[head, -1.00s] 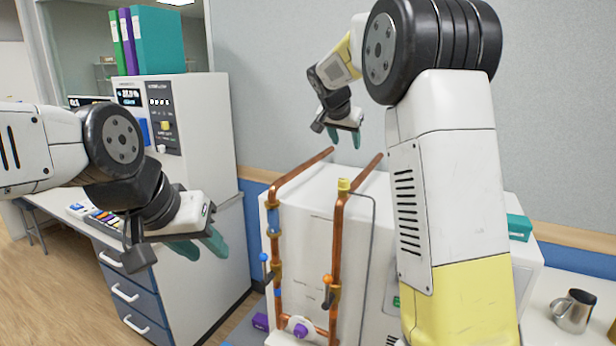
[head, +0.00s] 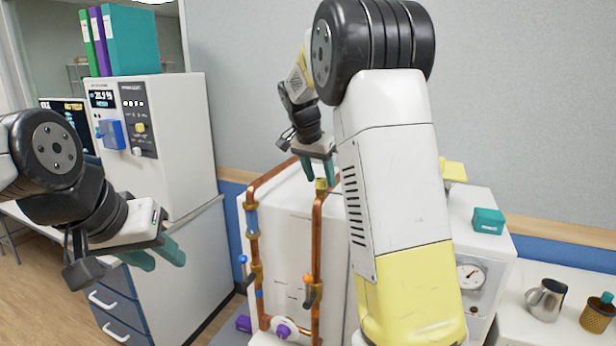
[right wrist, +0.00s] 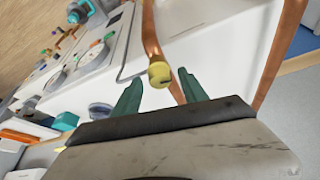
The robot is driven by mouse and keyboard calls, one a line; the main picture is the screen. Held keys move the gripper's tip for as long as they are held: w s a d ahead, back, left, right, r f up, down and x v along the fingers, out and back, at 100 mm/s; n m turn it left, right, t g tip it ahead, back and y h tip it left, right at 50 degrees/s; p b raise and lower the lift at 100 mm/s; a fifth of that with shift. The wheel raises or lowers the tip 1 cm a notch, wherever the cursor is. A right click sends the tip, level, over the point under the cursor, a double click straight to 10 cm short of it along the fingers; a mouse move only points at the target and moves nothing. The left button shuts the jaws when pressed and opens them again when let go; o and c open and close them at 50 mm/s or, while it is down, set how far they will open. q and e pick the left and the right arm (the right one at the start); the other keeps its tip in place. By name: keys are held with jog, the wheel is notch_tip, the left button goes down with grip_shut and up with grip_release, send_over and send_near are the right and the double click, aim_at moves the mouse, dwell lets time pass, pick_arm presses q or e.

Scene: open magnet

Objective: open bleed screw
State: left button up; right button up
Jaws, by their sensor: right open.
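The bleed screw appears to be the small yellow slotted cap (head: 321,185) on top of the right copper pipe (head: 317,240). In the right wrist view the yellow cap (right wrist: 160,74) shows a dark slot and lies between and just beyond the two green fingertips. My right gripper (head: 318,170) is open above and around the cap's height; I cannot tell whether a finger touches it. It also shows in the right wrist view (right wrist: 158,88). My left gripper (head: 160,257) is at the left, in front of the grey cabinet, away from the pipes; its green fingers look apart and empty.
Copper pipes with a blue-handled valve (head: 243,259), an orange-handled valve (head: 308,279) and a purple knob (head: 283,331) front the white box. A gauge (head: 470,276), teal box (head: 488,221) and metal mug (head: 546,299) stand right. A white cabinet (head: 185,150) stands left.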

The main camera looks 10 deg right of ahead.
jog(key=shift+c, duration=0.2)
grip_shut()
jog(key=shift+n+t, duration=0.3)
jog(key=shift+n, duration=0.5)
jog(key=shift+o, duration=0.2)
grip_release()
jog(key=v, duration=0.7)
jog(key=shift+r, duration=0.4)
jog(key=shift+s+d, duration=0.1)
jog(key=shift+s, duration=0.05)
